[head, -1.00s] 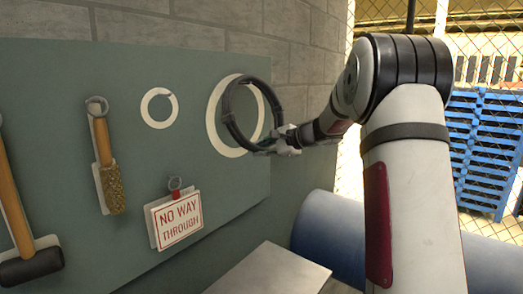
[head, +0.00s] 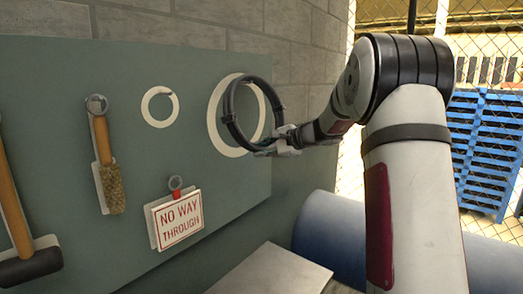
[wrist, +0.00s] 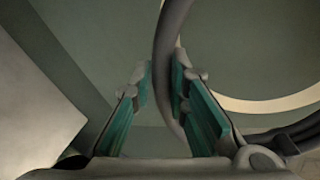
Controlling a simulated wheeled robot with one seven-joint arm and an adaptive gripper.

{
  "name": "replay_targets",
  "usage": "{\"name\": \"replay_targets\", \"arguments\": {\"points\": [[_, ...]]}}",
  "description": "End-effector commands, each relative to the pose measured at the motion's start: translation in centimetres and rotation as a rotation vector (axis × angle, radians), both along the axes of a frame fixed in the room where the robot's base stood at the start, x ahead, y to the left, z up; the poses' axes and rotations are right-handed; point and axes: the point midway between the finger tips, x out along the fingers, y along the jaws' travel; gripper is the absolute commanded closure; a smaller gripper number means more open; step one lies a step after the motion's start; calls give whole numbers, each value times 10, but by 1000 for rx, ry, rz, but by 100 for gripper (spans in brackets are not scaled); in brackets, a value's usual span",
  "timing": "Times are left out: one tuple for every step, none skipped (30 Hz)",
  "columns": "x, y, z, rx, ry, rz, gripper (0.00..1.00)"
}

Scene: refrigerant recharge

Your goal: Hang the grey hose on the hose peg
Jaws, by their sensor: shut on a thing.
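The grey hose (head: 229,113) is a coiled dark ring, held upright close to the board's large white ring outline (head: 215,127). My gripper (head: 270,147) is shut on the lower right part of the coil. In the wrist view the hose (wrist: 168,60) runs up from between the green-padded fingers of my gripper (wrist: 165,95). The coil overlaps the outline and sits a little to its right. The hose peg cannot be made out, and I cannot tell whether the coil touches the board.
The green board (head: 120,60) also carries a smaller white ring outline (head: 147,106), a brush (head: 109,165), a mallet (head: 32,262) and a "NO WAY THROUGH" sign (head: 180,219). A blue cylinder (head: 335,225) and a pale flat surface (head: 265,272) lie below. A blue pallet stack (head: 485,150) stands behind a fence.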

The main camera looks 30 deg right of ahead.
Motion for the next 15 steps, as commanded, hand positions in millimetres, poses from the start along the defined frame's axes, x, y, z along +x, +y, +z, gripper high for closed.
{"name": "replay_targets", "arguments": {"points": [[-2,-1,-11,2,20,0,100],[-2,-1,-11,1,20,0,78],[-2,-1,-11,1,20,0,69],[-2,-1,-11,1,20,0,62],[-2,-1,-11,1,19,0,62],[-2,-1,-10,2,18,0,62],[-2,-1,-9,1,17,0,62],[-2,-1,-9,1,16,0,62],[-2,-1,-8,1,15,1,62],[-2,-1,-8,1,14,1,62],[-2,-1,-9,2,18,0,62],[-2,-1,-9,2,17,1,62],[-3,-1,-8,2,15,1,62],[-4,-1,-7,1,16,0,62],[-6,-2,-6,1,15,-1,62]]}}
